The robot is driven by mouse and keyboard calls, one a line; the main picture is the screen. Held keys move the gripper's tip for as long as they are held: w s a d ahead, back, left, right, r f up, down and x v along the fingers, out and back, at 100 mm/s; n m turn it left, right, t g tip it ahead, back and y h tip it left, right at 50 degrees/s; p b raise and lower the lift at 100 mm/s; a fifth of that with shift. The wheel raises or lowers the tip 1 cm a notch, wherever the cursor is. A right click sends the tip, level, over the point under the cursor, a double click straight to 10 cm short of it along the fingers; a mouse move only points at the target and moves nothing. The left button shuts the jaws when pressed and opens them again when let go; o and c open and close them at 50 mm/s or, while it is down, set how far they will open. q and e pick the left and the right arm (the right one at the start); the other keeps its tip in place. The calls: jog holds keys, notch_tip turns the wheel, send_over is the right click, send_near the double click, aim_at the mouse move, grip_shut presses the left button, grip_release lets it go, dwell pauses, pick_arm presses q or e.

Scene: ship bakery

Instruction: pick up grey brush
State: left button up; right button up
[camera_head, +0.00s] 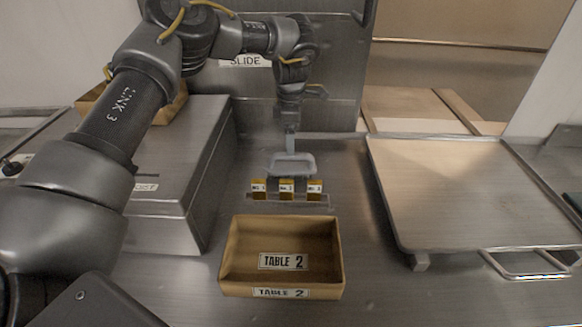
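A light grey tool with a thin upright handle and a wide rectangular head, which looks like the grey brush (292,164), shows just behind three labelled blocks. My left gripper (291,127) points straight down at the top of its handle. The fingers are too small and dark to tell whether they are shut on the handle or only beside it. I cannot tell whether the head touches the counter. My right gripper is not in view.
Yellow labelled blocks (287,189) stand in a low rack. In front is an open brown box marked TABLE 2 (234,286). A large tray (480,195) lies at right. A steel cabinet (165,215) stands at left under my arm. A steel panel (335,90) rises behind.

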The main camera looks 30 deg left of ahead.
aim_at(290, 167)
pick_arm(q)
notch_tip(290, 167, down, 4)
jog(key=shift+r, duration=0.1)
jog(key=shift+p, duration=0.35)
jog(key=f, duration=0.2)
jog(key=f+p, duration=0.1)
jog(key=f, duration=0.1)
jog(key=shift+s+f, duration=0.2)
jog(key=shift+f, duration=0.35)
jog(key=shift+c, duration=0.8)
jog(key=c, duration=1)
